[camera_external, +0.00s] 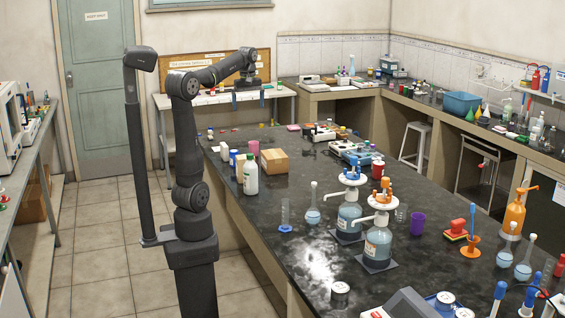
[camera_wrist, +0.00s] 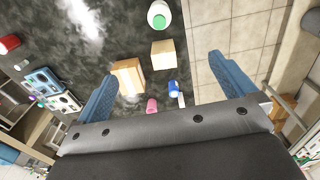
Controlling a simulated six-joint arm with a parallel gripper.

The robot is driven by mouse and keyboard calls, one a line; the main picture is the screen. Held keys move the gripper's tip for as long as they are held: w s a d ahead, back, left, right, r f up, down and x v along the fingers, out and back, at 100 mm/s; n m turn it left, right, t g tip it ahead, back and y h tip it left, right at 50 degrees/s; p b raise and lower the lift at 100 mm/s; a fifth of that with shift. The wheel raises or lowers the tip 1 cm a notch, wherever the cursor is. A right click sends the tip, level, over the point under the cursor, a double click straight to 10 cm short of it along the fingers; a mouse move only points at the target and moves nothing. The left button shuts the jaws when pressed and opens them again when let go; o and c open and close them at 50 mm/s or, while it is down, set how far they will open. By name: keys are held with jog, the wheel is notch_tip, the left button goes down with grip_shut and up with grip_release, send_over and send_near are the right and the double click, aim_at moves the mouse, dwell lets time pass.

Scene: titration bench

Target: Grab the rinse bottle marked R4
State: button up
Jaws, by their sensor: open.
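No marking R4 can be read in either view. A white bottle with a green cap (camera_external: 250,177) stands upright near the left edge of the dark bench; it also shows in the wrist view, a white bottle (camera_wrist: 158,15) at the top. An orange pump bottle (camera_external: 515,212) stands at the far right of the bench.
Beside the green-capped bottle are a cardboard box (camera_external: 275,162), a paler block (camera_wrist: 163,54), a blue item (camera_wrist: 173,88) and a pink item (camera_wrist: 151,106). A purple cup (camera_external: 417,223) and a flask (camera_external: 313,214) stand farther right. The bench front between them is partly clear.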

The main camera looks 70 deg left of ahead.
jog(key=c, duration=0.3)
jog(key=n, duration=0.4)
send_over(250, 161)
notch_tip(250, 161, down, 10)
jog(key=f, duration=0.7)
jog(key=a+f, duration=0.1)
jog(key=f, duration=0.3)
jog(key=shift+w, duration=0.25)
jog(key=shift+a+f, duration=0.2)
jog(key=shift+f, duration=2.75)
jog(key=shift+r, duration=0.1)
grip_shut()
